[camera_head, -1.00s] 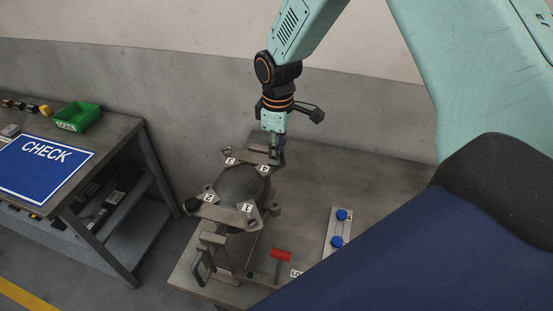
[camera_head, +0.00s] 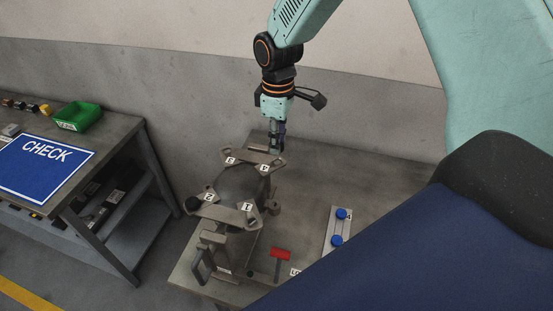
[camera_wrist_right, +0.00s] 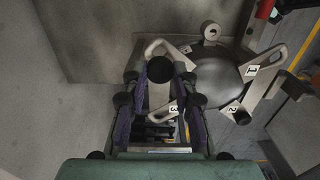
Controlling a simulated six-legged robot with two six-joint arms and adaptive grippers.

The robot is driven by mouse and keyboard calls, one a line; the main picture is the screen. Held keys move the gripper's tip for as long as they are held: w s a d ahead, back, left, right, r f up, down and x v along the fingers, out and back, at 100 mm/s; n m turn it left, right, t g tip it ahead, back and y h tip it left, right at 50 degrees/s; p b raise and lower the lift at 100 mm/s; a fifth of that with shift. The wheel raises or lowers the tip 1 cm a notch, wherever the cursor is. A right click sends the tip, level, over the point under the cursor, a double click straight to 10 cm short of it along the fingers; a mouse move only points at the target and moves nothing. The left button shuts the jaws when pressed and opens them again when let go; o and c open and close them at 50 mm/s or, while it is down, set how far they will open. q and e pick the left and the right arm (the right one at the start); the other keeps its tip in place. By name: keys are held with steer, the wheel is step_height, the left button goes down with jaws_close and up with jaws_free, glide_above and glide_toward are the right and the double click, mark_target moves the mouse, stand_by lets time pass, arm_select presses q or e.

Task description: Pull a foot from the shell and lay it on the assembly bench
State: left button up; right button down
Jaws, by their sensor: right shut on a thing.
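The shell (camera_head: 240,183) is a dark dome with several grey bracket arms bearing numbered tags; it stands on the grey assembly bench (camera_head: 360,180). It also shows in the right wrist view (camera_wrist_right: 220,80). My right gripper (camera_head: 277,146) points down at the shell's far right side, by a tagged bracket. In the right wrist view my gripper (camera_wrist_right: 158,95) has its two fingers on either side of a foot (camera_wrist_right: 160,69), whose round black end shows between them. Its lower part is hidden, so I cannot tell whether it still touches the bracket. My left gripper is not in view.
A red-topped piece (camera_head: 281,254) and a pale plate with two blue knobs (camera_head: 337,231) lie on the bench's front part. The bench behind them is clear. A second table at left holds a blue CHECK board (camera_head: 42,167) and a green bin (camera_head: 77,117).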

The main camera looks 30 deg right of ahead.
steer(key=shift+r, duration=0.9)
steer(key=shift+f, duration=0.1)
